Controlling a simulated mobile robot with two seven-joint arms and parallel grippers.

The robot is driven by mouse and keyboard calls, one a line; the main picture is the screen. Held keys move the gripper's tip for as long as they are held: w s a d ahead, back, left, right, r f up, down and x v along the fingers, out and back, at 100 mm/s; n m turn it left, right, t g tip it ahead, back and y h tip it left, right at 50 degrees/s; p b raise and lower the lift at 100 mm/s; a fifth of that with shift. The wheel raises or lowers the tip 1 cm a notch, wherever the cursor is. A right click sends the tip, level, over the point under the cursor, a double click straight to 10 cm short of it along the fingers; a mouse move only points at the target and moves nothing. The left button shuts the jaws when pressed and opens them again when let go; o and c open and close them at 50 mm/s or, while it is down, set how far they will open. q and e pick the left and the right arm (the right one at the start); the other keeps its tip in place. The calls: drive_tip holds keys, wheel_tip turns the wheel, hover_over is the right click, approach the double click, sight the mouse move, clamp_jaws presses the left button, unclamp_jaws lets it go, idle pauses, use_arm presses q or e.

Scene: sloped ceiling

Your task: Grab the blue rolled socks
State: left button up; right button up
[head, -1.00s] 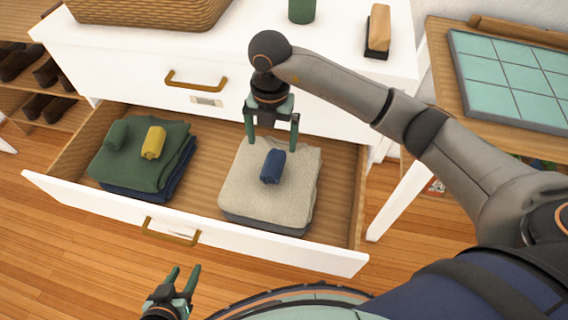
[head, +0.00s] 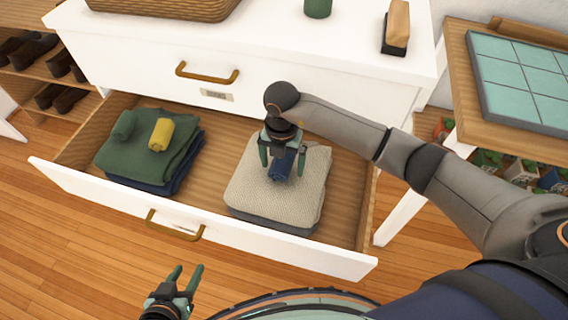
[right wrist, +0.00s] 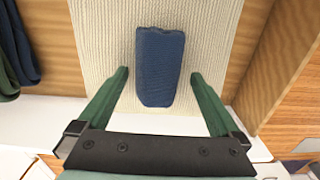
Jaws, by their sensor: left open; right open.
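The blue rolled socks (head: 281,168) lie on a folded cream knit (head: 248,190) in the right part of the open drawer (head: 205,238). In the right wrist view the blue rolled socks (right wrist: 160,66) lie between the fingers, with a gap on each side. My right gripper (head: 282,167) is open above and around the socks in the head view, hiding part of them; its fingers also show in the right wrist view (right wrist: 158,82). My left gripper (head: 185,276) is open and empty in front of the drawer, low in the head view.
Yellow rolled socks (head: 161,134) and a green roll (head: 124,124) lie on folded green clothing (head: 145,160) at the drawer's left. A basket (head: 165,8), a green cup (head: 318,8) and a brush (head: 396,28) stand on the dresser top. Bare drawer floor separates the stacks.

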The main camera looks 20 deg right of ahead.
drive_tip(key=shift+f, duration=0.15)
drive_tip(key=shift+c, duration=0.2)
drive_tip(key=c, duration=1.2)
